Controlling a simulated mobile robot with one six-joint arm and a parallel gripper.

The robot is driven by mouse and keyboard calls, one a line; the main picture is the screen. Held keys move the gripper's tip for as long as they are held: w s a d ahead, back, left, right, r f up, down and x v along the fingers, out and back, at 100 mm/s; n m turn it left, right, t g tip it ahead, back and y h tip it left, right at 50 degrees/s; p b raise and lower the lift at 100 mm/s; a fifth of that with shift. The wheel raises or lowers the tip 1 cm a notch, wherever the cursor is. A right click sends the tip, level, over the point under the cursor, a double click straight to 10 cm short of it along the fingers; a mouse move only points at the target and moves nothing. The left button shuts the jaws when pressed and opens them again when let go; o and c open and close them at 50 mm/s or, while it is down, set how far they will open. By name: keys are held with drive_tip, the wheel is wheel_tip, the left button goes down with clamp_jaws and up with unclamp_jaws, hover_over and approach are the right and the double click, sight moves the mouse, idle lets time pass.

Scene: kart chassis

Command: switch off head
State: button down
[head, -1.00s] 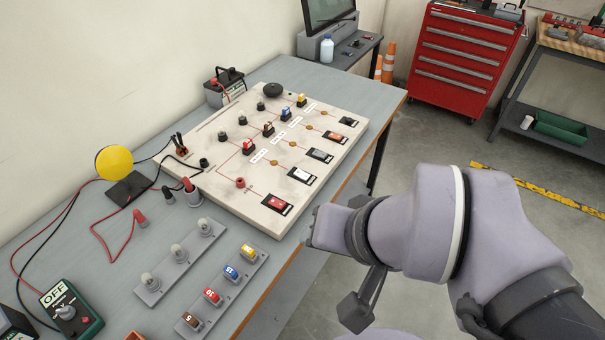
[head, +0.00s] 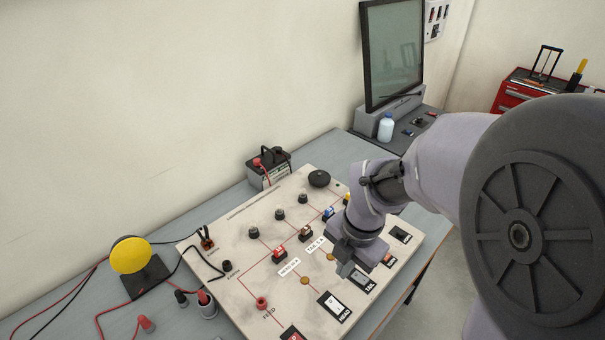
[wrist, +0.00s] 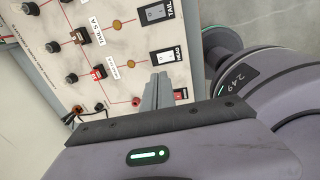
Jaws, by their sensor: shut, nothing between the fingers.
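The HEAD switch (head: 334,305) is a pale rocker in a black frame, on the near right part of the cream wiring board (head: 238,302). It also shows in the wrist view (wrist: 163,57), just beyond my fingertips. My gripper (head: 346,271) is shut and empty, pointing down above the board close to the HEAD and TAIL switches. In the wrist view its closed fingers (wrist: 159,82) sit just below the HEAD switch. I cannot tell whether they touch it, nor which way the rocker is set.
The TAIL switch (head: 362,281) is right beside the HEAD switch. A red switch (head: 291,334) is cut off at the bottom edge. Fuses, black knobs and wires cover the board's middle. A battery (head: 269,168) and a yellow lamp (head: 130,255) stand behind and to the left.

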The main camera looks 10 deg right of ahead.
sight(331, 302)
drive_tip(key=f+b, duration=0.2)
drive_tip(key=f, duration=0.2)
drive_tip(key=f+b, duration=0.2)
drive_tip(key=f, duration=0.3)
drive_tip(key=a+f+b, duration=0.1)
drive_tip(key=f+b, duration=0.1)
drive_tip(key=f, duration=0.3)
drive_tip(key=shift+w+a, duration=0.1)
drive_tip(key=shift+w, duration=0.3)
drive_tip(key=shift+r, duration=0.1)
